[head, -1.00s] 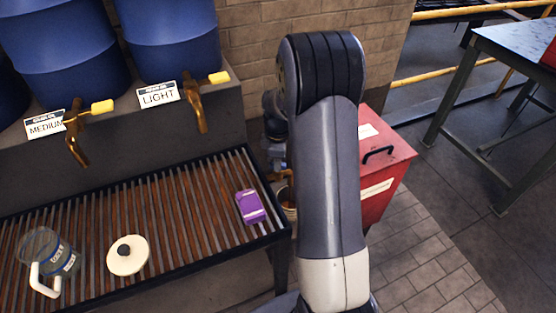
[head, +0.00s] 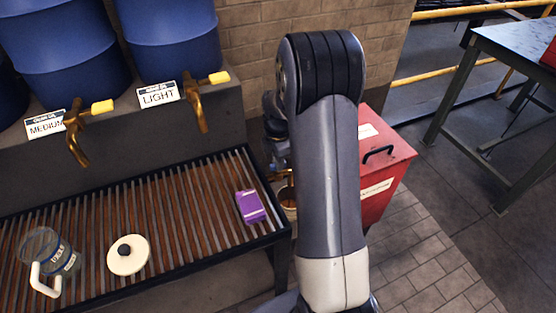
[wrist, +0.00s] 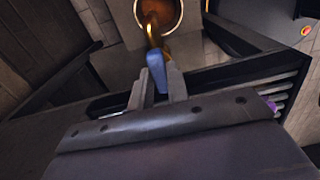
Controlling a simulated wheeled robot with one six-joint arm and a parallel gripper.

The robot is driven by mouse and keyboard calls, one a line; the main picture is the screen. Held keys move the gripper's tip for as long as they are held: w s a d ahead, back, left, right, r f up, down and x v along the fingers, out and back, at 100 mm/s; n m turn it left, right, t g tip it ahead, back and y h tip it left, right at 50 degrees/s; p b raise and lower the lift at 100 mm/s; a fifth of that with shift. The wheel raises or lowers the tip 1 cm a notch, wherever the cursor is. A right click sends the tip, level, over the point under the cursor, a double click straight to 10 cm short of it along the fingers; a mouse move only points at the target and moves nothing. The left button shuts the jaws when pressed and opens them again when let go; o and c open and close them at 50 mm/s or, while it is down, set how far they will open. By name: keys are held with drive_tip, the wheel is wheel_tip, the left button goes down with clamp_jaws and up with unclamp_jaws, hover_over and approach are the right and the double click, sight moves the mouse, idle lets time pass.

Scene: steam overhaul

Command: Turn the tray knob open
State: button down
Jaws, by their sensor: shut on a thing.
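The tray knob (wrist: 157,72) is a blue lever on a brass tap (wrist: 152,32) in the wrist view. My gripper (wrist: 156,82) is shut on this blue lever, with one grey finger on each side. Below the tap is a bucket (wrist: 172,27) with brown inside. In the head view the bucket (head: 289,212) stands by the right end of the slatted drip tray (head: 170,225). My arm hides most of the knob and fingers there.
A purple box (head: 250,207), a white round lid (head: 128,255) and a clear jug (head: 57,262) are on the tray. Blue drums (head: 65,45) with brass taps stand behind. A red bin (head: 385,170) is right of my arm; paved floor lies beyond.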

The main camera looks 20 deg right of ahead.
drive_tip(key=c, duration=1.4)
unclamp_jaws()
drive_tip(key=shift+o, duration=0.2)
drive_tip(key=shift+r, duration=0.1)
wheel_tip(320, 180, up, 11)
drive_tip(key=shift+p, duration=0.3)
drive_tip(key=shift+f, duration=0.2)
wheel_tip(320, 180, down, 11)
drive_tip(key=shift+r+b, duration=0.1)
drive_tip(key=shift+b, duration=0.2)
